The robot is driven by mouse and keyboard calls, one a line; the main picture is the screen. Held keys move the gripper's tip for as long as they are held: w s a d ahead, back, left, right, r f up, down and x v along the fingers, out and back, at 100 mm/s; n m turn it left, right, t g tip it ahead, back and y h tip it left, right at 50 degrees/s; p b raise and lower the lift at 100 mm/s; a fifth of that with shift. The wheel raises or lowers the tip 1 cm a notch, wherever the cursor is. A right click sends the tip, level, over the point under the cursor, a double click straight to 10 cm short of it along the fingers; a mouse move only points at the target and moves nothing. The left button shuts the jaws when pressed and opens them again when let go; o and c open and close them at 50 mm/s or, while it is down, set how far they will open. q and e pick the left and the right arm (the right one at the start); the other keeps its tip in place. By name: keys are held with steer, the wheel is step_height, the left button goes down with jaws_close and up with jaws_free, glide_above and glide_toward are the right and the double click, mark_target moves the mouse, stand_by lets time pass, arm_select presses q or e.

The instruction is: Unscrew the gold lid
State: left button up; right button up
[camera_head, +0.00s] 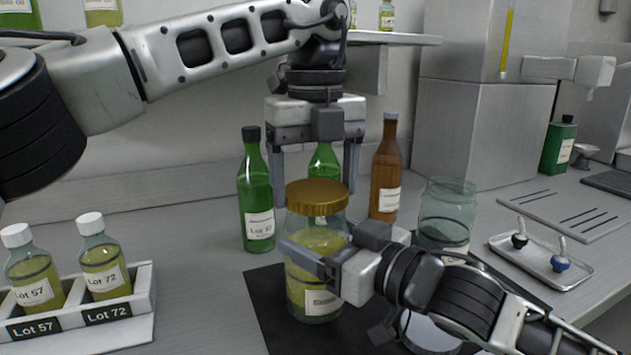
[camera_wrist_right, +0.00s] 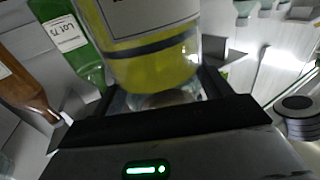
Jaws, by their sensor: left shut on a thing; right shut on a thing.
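The gold lid (camera_head: 317,196) sits on a glass jar (camera_head: 310,295) of yellow-green liquid with a white label. The jar stands upright on a black mat (camera_head: 262,300); it also shows close up in the right wrist view (camera_wrist_right: 150,65). My left gripper (camera_head: 316,190) points straight down from above, its two fingers shut on the lid from both sides. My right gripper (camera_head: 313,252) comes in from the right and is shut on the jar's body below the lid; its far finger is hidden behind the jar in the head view.
Green bottles (camera_head: 256,200) and a brown bottle (camera_head: 386,175) stand close behind the jar. An empty glass jar (camera_head: 447,210) is right of it. A white rack (camera_head: 140,300) with two small bottles is at left, a metal tray (camera_head: 541,262) at right.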

mark_target(315, 189)
steer(key=shift+f, duration=0.1)
arm_select(q)
steer(key=shift+r, duration=2)
arm_select(e)
steer(key=o, duration=1.9)
steer(key=shift+s+d, duration=0.1)
